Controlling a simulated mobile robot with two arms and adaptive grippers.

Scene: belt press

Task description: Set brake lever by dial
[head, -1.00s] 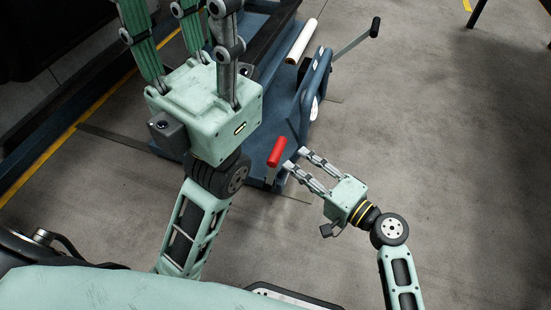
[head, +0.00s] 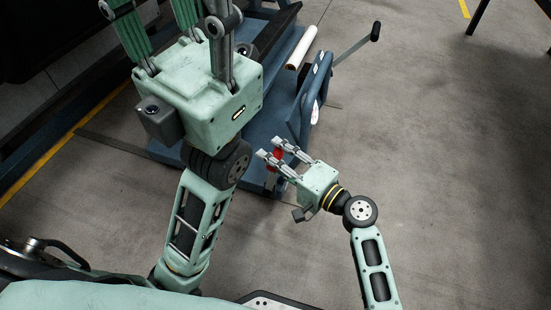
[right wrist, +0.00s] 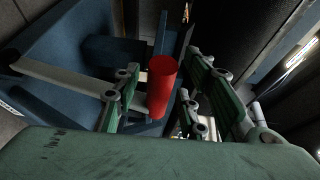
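The brake lever has a red cylindrical grip (head: 277,154) at the front lower corner of the blue machine (head: 268,125). In the head view it is partly hidden behind my right gripper's fingers. My right gripper (head: 270,149) is open, with a finger on either side of the red grip. The right wrist view shows the red grip (right wrist: 162,86) standing between the fingers, with gaps beside it. My left gripper (head: 205,85) is raised close to the head camera, and its fingertips are cut off by the top edge. I cannot make out a dial face.
A blue upright side plate (head: 316,90) with a pale patch stands just beyond my right gripper. A long arm with a black knob (head: 375,32) sticks out behind it. A white roll (head: 302,47) lies on the machine. The grey floor (head: 440,150) on the right is clear.

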